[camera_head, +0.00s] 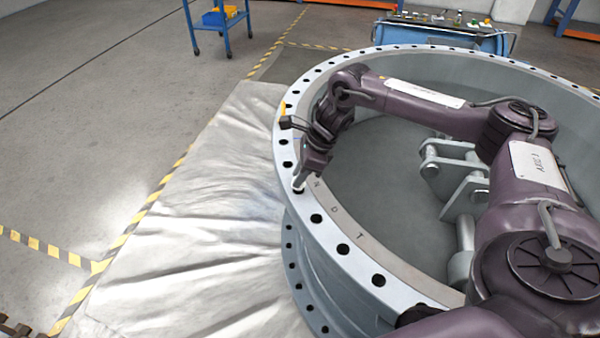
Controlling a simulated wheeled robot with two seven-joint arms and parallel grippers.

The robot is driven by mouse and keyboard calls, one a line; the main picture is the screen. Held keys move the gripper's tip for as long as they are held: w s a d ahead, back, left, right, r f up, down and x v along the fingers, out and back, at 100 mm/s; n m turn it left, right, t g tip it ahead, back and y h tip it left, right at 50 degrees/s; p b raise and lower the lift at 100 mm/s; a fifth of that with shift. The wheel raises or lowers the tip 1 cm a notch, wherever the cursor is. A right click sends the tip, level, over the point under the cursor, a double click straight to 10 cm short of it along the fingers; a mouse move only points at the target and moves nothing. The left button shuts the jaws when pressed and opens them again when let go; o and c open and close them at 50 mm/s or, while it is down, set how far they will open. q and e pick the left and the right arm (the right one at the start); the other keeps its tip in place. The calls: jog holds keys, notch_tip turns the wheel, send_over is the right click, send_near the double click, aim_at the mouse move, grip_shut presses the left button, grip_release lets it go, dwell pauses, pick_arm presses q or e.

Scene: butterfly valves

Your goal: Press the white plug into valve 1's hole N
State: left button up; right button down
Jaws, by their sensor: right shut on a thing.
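Valve 1 (330,268) is a large grey ring-shaped body with a flange full of dark holes. Letters N, D and T are marked along its inner rim, each beside a hole. My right gripper (301,178) points down at the flange's left side and is shut on the small white plug (298,182). The plug is at the hole beside the letter N; fingers and plug largely cover this hole, and I cannot tell how deep the plug sits. A small dark part at the bottom left corner may be my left gripper (15,327); its jaws cannot be made out.
A grey sheet (200,220) lies on the floor left of the valve. A blue cart (222,22) and a blue bench (440,35) with small items stand behind. Grey hinge brackets (462,180) stand inside the ring. My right arm crosses above the ring.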

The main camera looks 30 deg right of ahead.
jog(key=shift+f+b, duration=0.35)
jog(key=shift+f, duration=0.35)
dwell(0.5)
dwell(0.6)
jog(key=shift+f, duration=0.15)
dwell(0.3)
jog(key=shift+f+b, duration=0.3)
jog(key=shift+f, duration=0.1)
jog(key=c, duration=0.7)
grip_release()
jog(key=shift+o, duration=0.2)
jog(key=shift+r, duration=0.15)
